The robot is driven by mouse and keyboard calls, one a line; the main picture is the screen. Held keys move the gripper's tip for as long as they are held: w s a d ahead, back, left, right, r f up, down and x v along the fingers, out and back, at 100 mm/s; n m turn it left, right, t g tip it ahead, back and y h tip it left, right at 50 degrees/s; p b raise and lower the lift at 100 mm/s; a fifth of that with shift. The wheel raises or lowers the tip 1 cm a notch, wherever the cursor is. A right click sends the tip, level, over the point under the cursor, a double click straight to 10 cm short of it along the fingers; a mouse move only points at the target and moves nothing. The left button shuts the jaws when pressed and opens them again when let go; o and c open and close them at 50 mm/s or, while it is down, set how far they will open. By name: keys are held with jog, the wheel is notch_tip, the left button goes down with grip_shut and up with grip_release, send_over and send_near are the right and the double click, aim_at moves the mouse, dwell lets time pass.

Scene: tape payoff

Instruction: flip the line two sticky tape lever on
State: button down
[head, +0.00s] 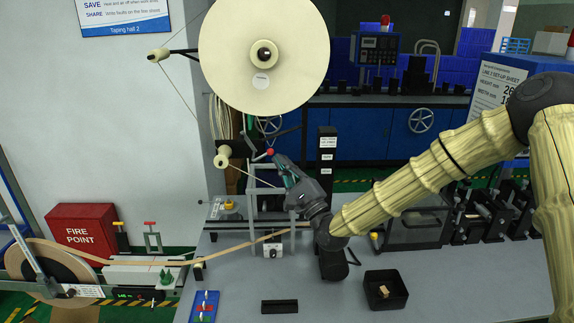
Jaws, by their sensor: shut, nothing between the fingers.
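The lever, a thin rod with a red ball knob (270,152), stands below the large cream tape reel (262,55) at the frame of the tape payoff. My gripper (281,163) is shut and empty. Its fingertips point up and left and lie close to the red knob, just right of and below it. I cannot tell whether they touch. A black post (327,165) with small white labels stands right of the lever; its print is too small to read.
Tape runs from the lower left reel (55,272) across to the metal frame (265,210). A black tray (386,289) with a small tan piece and a black block (279,306) lie on the grey bench (450,285). Dark fixtures (490,215) stand at right.

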aim_at(269, 150)
jog(key=shift+r, duration=0.15)
jog(key=shift+r+n+g, duration=0.2)
jog(key=shift+n+g, duration=0.2)
jog(key=shift+n, duration=0.1)
jog(key=shift+r+n+g+y, duration=0.35)
jog(key=shift+n+g, duration=0.15)
jog(key=shift+n, duration=0.1)
jog(key=shift+a+r+n+g+h+p, duration=0.1)
jog(key=shift+a+r+n+g+h, duration=0.1)
jog(key=shift+a+r+n+g, duration=0.65)
jog(key=shift+a+r+n+g+h+p, duration=0.2)
jog(key=shift+a+r+n+g, duration=0.4)
jog(key=shift+r+n, duration=0.6)
jog(key=shift+a+r+n+g+h+p, duration=0.1)
jog(key=shift+a+r+n+g+h, duration=0.3)
jog(key=shift+r+n+g, duration=0.6)
jog(key=shift+a+r, duration=0.15)
